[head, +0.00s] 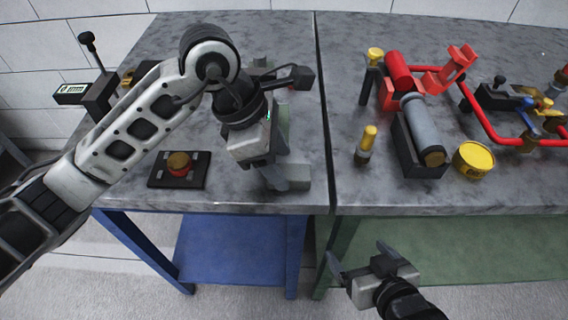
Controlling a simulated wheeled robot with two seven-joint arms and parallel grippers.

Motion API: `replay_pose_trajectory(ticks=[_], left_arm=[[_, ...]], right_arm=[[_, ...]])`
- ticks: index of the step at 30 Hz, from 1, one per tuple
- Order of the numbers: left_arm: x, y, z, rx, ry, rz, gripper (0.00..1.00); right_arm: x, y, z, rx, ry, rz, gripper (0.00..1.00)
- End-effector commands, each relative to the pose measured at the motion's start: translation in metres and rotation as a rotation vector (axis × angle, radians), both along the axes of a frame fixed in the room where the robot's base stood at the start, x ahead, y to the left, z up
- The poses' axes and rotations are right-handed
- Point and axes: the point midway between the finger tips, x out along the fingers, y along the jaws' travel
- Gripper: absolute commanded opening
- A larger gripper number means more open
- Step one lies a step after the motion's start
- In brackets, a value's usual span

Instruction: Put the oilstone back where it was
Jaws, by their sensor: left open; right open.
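My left gripper (285,182) points down over the front right part of the left bench, close to the gap between the benches. Its jaws are open, and its fingers are low near the bench top. A pale grey-green piece shows partly behind this gripper; I cannot tell whether it is the oilstone. I cannot make out the oilstone with certainty anywhere else. My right gripper (360,256) is open and empty, in front of the benches and below the top of the right one.
On the left bench (235,195) are a dark pad with a red and brass knob (179,164) and a black stand (95,90). The right bench holds a grey cylinder in a black cradle (423,130), a yellow tin (473,159), a yellow-topped piece (367,143) and red pipework (480,118).

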Motion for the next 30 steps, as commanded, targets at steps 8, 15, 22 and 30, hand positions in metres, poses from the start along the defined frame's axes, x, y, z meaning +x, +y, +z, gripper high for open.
replay_pose_trajectory(ticks=[8,15,22,30], left_arm=[[0.001,0.024,0.057,0.0,-0.007,0.001,0.54],[0.001,0.036,0.085,0.0,-0.003,0.0,0.54],[0.0,0.038,0.089,0.0,0.001,0.0,0.54],[0.0,0.037,0.089,0.0,0.0,-0.001,0.54]], right_arm=[[-0.001,0.0,-0.008,0.004,0.007,-0.001,0.9],[0.0,0.001,-0.005,0.01,0.0,-0.002,0.9],[0.001,0.001,-0.002,0.015,-0.005,-0.005,0.9],[0.0,0.001,-0.003,0.015,-0.002,-0.005,0.9]])
